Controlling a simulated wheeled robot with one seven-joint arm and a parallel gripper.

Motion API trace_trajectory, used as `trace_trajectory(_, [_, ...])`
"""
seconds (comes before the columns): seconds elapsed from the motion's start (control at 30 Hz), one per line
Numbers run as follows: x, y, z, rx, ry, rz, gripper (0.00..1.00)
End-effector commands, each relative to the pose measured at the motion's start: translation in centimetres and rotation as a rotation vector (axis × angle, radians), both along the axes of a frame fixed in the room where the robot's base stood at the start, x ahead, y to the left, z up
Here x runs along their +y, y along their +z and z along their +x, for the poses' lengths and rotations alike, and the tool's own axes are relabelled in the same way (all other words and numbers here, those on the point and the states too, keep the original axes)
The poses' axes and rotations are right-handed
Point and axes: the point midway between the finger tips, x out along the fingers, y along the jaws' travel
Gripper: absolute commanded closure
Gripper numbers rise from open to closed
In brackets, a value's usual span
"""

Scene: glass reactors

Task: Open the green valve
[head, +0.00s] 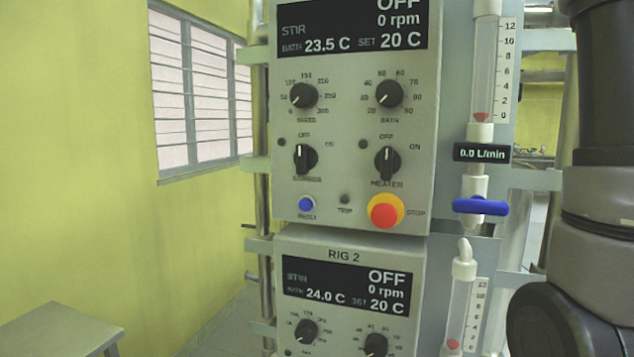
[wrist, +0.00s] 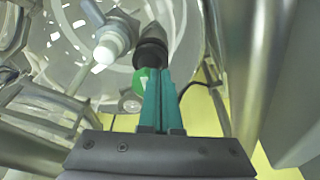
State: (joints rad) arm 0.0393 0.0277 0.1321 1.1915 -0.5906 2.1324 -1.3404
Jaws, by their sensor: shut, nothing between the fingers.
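In the wrist view a bright green part (wrist: 142,82), likely the green valve, sits below a black fitting (wrist: 152,50). It is partly hidden behind my gripper (wrist: 165,76), so its handle position cannot be told. My gripper's teal fingers are together with nothing between them. Their tips overlap the green part in the picture; whether they touch it cannot be told. Neither the green valve nor my gripper shows in the head view.
The head view shows a control panel (head: 350,130) reading OFF, a second RIG 2 panel (head: 352,254) below, and a blue valve handle (head: 480,206). The wrist view shows a white-capped fitting (wrist: 113,42), a clear glass vessel (wrist: 75,50) and metal tubes (wrist: 244,60) close around the fingers.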

Motion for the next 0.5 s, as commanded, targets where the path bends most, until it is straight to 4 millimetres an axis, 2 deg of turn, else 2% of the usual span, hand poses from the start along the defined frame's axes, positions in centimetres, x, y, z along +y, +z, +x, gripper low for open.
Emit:
trace_trajectory(0.2, [0.02,-1.29,-0.05,-0.001,-0.001,0.002,1.00])
trace_trajectory(0.5, [0.02,-1.40,-0.02,-0.001,0.000,0.001,1.00])
